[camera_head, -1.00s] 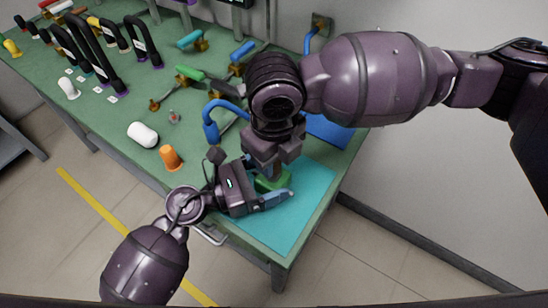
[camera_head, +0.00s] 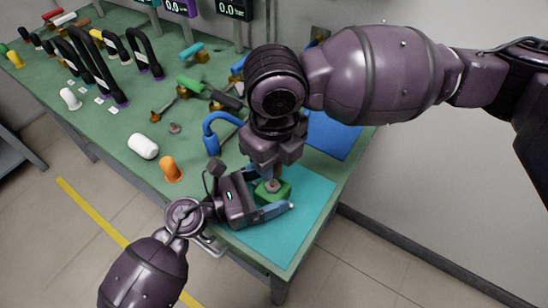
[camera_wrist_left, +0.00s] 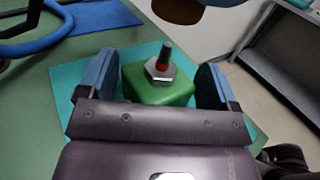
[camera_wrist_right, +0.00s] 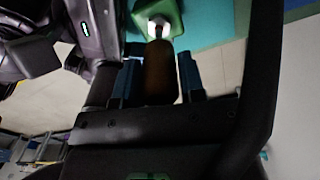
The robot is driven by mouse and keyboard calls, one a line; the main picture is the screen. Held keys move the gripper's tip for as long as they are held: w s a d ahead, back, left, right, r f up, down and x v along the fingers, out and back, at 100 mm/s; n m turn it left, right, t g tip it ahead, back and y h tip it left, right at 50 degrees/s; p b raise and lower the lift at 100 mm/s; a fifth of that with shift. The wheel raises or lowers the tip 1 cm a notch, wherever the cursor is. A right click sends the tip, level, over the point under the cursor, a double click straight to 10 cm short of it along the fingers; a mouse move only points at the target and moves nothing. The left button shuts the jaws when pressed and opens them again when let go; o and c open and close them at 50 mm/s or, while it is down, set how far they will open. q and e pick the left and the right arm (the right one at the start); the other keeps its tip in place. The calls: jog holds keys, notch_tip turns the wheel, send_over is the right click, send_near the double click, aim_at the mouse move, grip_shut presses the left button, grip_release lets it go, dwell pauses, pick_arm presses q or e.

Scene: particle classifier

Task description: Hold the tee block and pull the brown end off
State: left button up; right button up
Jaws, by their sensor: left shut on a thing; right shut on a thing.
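The green tee block (camera_wrist_left: 158,88) sits over the teal mat, between the blue fingers of my left gripper (camera_wrist_left: 158,78), which is shut on it. A metal hex fitting with a short stud (camera_wrist_left: 161,66) stands bare on the block's top. The block also shows in the head view (camera_head: 274,196). My right gripper (camera_wrist_right: 160,80) is above the block and shut on the brown end (camera_wrist_right: 160,72), a rounded brown cylinder. The brown end is apart from the block. Part of a brown shape (camera_wrist_left: 178,10) shows at the top of the left wrist view.
The teal mat (camera_head: 300,215) lies at the green table's near right corner. A blue mat (camera_head: 333,138) lies behind it. A blue curved handle (camera_head: 212,135), an orange piece (camera_head: 171,168) and a white cylinder (camera_head: 143,146) stand to the left. Several tools and black handles fill the far left.

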jog(key=shift+r, duration=1.5)
pick_arm(q)
jog(key=o, duration=1.2)
jog(key=shift+a, duration=0.15)
jog(key=v, duration=1.1)
jog(key=shift+s+a, duration=0.2)
jog(key=shift+a, duration=0.15)
